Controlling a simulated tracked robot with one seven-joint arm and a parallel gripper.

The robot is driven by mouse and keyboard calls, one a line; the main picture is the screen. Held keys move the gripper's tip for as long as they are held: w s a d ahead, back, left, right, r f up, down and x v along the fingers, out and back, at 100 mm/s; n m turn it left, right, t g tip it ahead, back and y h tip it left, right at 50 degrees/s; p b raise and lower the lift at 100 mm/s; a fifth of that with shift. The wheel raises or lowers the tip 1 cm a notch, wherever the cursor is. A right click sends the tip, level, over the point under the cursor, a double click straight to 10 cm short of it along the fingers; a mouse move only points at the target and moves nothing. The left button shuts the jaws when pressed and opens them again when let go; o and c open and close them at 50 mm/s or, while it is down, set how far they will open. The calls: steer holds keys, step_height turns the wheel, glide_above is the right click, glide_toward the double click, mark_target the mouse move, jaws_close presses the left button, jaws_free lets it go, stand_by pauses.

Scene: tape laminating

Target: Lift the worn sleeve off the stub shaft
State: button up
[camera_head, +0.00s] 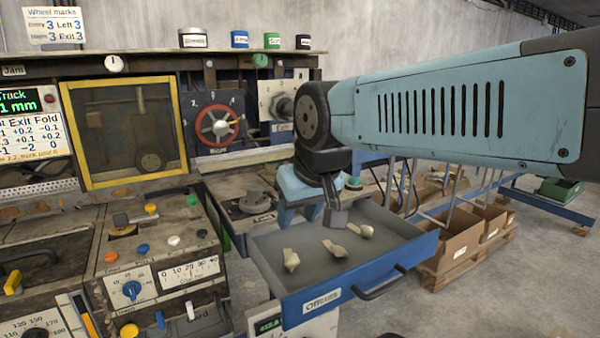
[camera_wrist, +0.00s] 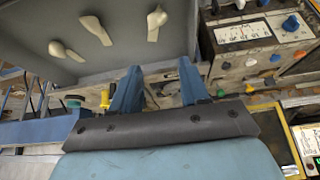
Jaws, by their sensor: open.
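I cannot pick out the worn sleeve or the stub shaft with certainty in either view. In the head view, a low round metal fitting with a short raised centre (camera_head: 254,202) sits on the bench left of my gripper; I cannot tell whether it bears a sleeve. My gripper (camera_head: 308,212) is open over the rear left part of the open drawer, pointing downward. In the wrist view, the two blue fingers of my gripper (camera_wrist: 160,68) stand apart with nothing between them.
The blue-fronted offcuts drawer (camera_head: 311,307) is open and holds several pale pieces (camera_head: 333,249). A control panel with a dial and knobs (camera_head: 132,291) stands left of it. A yellow-framed window (camera_head: 74,150) is behind. Cardboard boxes (camera_head: 452,249) stand on a pallet at right.

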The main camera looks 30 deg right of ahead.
steer(key=shift+o, duration=0.8)
steer(key=shift+w+r, duration=0.1)
steer(key=shift+r, duration=0.05)
steer(key=o, duration=0.4)
steer(key=shift+m+g, duration=0.3)
steer(key=shift+m, duration=0.2)
steer(key=w+d+r, duration=0.2)
steer(key=w, duration=0.1)
steer(key=w+d+r, duration=0.2)
steer(key=w, duration=0.1)
steer(key=w+d+r, duration=0.1)
steer(key=w+d, duration=0.1)
steer(key=w, duration=0.1)
steer(key=shift+w+d+r, duration=0.25)
steer(key=shift+w+r, duration=0.15)
steer(key=shift+c, duration=0.2)
steer(key=w+d+r+m, duration=0.1)
steer(key=w+d+r, duration=0.2)
steer(key=w+d, duration=0.7)
steer(key=shift+g+h, duration=0.3)
steer(key=shift+h, duration=0.1)
steer(key=x, duration=0.2)
steer(key=d+x, duration=0.1)
steer(key=x, duration=0.5)
steer(key=shift+d+f, duration=0.1)
steer(key=shift+d, duration=0.1)
steer(key=shift+x, duration=2.7)
